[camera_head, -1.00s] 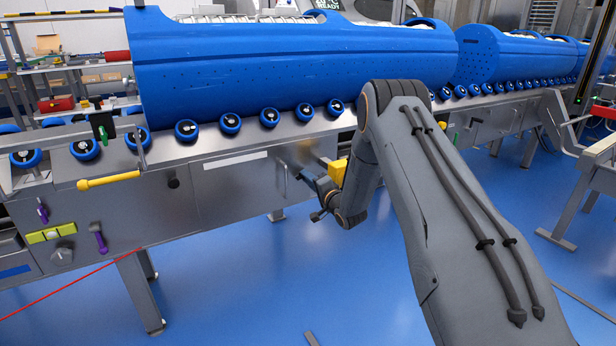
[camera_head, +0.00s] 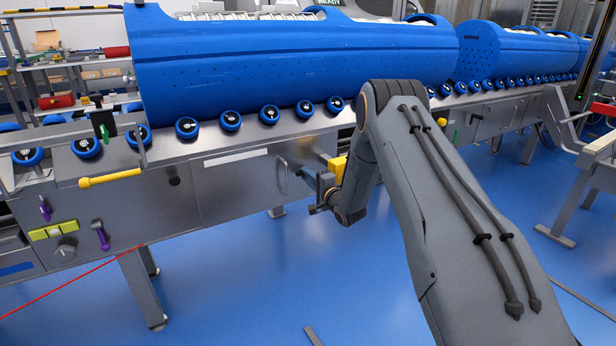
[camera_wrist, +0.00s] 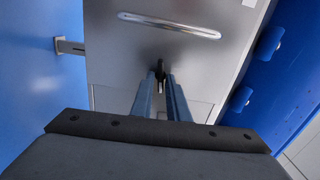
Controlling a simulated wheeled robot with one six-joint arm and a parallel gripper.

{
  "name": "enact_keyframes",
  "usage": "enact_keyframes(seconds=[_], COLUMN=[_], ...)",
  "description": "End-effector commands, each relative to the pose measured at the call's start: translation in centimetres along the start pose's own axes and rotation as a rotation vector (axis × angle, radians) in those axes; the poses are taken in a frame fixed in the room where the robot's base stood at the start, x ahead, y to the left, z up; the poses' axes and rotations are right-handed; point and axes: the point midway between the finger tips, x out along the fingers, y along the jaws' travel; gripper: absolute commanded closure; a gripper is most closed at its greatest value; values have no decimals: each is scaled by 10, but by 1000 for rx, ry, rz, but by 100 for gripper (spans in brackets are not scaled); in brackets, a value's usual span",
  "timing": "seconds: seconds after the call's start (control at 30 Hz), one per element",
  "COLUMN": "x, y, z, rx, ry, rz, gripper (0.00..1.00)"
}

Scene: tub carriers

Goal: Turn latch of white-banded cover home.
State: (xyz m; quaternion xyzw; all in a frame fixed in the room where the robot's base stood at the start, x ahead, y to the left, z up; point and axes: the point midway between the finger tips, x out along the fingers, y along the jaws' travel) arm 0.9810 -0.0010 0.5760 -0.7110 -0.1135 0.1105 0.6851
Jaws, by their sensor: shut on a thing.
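The steel cover (camera_head: 235,190) is a panel on the side of the conveyor, with a white band (camera_head: 236,158) along its upper edge. It also shows in the wrist view (camera_wrist: 125,55), with a pale bar handle (camera_wrist: 170,26) on it. The small dark latch (camera_wrist: 160,72) stands between my fingertips near the cover's edge. My gripper (camera_wrist: 160,85) is shut on the latch, its two blue-grey fingers on either side. In the head view my gripper (camera_head: 308,176) is at the right end of the cover, and the latch is hidden there.
A large blue tub (camera_head: 290,65) lies on rollers (camera_head: 230,121) above the cover. A yellow bar (camera_head: 110,178) sticks out at left, near purple handles (camera_head: 100,236). A yellow block (camera_head: 338,168) is close beside my wrist. The blue floor (camera_head: 270,285) in front is open.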

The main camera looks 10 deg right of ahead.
Motion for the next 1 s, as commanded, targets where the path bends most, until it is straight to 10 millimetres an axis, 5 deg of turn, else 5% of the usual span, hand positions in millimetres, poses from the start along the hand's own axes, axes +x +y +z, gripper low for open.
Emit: enact_keyframes(seconds=[0.8,0.83,0.9,1.0], x=[2,2,2,1], y=[-4,-4,-3,-2], z=[3,3,2,0], rx=[-4,-4,-4,-3], ry=[-4,-4,-4,-1], rz=[-6,-6,-6,-4], gripper=[100,82,70,69])
